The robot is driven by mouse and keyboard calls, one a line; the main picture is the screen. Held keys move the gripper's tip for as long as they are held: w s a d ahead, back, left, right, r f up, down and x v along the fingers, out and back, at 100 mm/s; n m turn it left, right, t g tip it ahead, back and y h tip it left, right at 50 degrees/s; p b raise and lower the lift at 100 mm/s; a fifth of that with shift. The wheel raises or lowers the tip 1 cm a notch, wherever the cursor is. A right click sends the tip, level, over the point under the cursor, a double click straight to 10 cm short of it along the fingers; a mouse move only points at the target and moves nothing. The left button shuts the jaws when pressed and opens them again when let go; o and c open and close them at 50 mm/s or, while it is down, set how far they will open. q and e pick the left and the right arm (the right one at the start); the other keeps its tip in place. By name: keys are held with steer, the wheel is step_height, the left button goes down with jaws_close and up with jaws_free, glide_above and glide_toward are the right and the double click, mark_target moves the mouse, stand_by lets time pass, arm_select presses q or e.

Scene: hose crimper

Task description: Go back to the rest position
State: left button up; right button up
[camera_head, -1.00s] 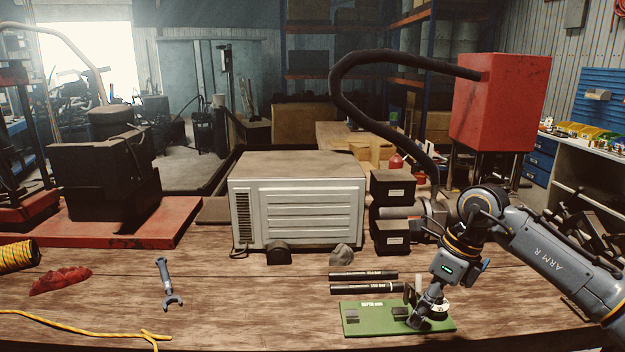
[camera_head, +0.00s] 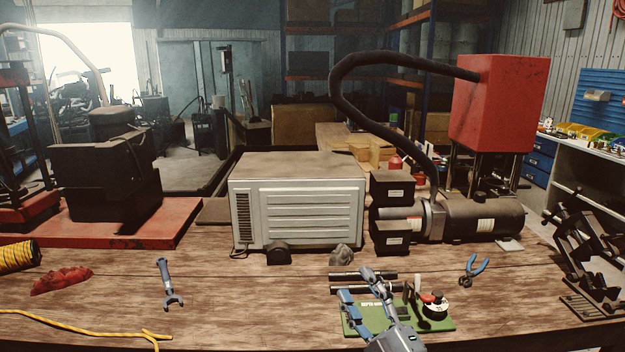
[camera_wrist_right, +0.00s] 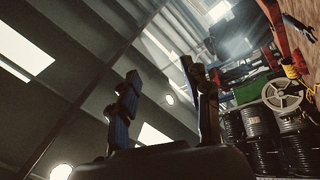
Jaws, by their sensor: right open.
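My right gripper (camera_head: 362,284) is at the bottom of the head view, over the left part of the green board and pointing up and away. Its two fingers are apart with nothing between them. In the right wrist view the open fingers (camera_wrist_right: 165,100) stand against the ceiling, with no object between them. The green board (camera_head: 440,325) lies on the bench and carries a small round device with black and red parts (camera_head: 434,305). The gripper hides part of the board and of the black hoses (camera_head: 348,276) behind it. My left gripper is not in view.
A grey ribbed cabinet (camera_head: 300,210) stands mid-bench. Blue-handled pliers (camera_head: 473,269) lie right of the board. A black motor unit (camera_head: 480,218) and red tank (camera_head: 500,100) stand behind. A wrench (camera_head: 166,283) and yellow rope (camera_head: 80,326) lie left. The bench between wrench and board is clear.

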steer(key=s+d+f+m+g+h, duration=0.4)
steer(key=s+d+f+m, duration=0.15)
steer(key=f, duration=0.45)
steer(key=s+d+f+m+g+h, duration=0.4)
steer(key=s+d+f+m+h, duration=0.15)
steer(key=f, duration=0.55)
steer(key=s+f+m+g, duration=0.1)
steer(key=s+f+g, duration=0.2)
steer(key=s, duration=0.3)
steer(key=s+d+f+m+g+y, duration=0.1)
steer(key=s+f+m+g, duration=0.15)
steer(key=s, duration=0.35)
steer(key=s+f+g, duration=0.3)
steer(key=s+f, duration=0.1)
steer(key=s, duration=0.2)
step_height(320, 180, down, 27)
steer(key=s+g, duration=0.1)
steer(key=s, duration=0.1)
steer(key=s+d+f+g, duration=0.1)
steer(key=s+d+f, duration=0.2)
steer(key=s+f, duration=1.2)
steer(key=shift+s+d, duration=0.15)
steer(key=shift+s, duration=0.55)
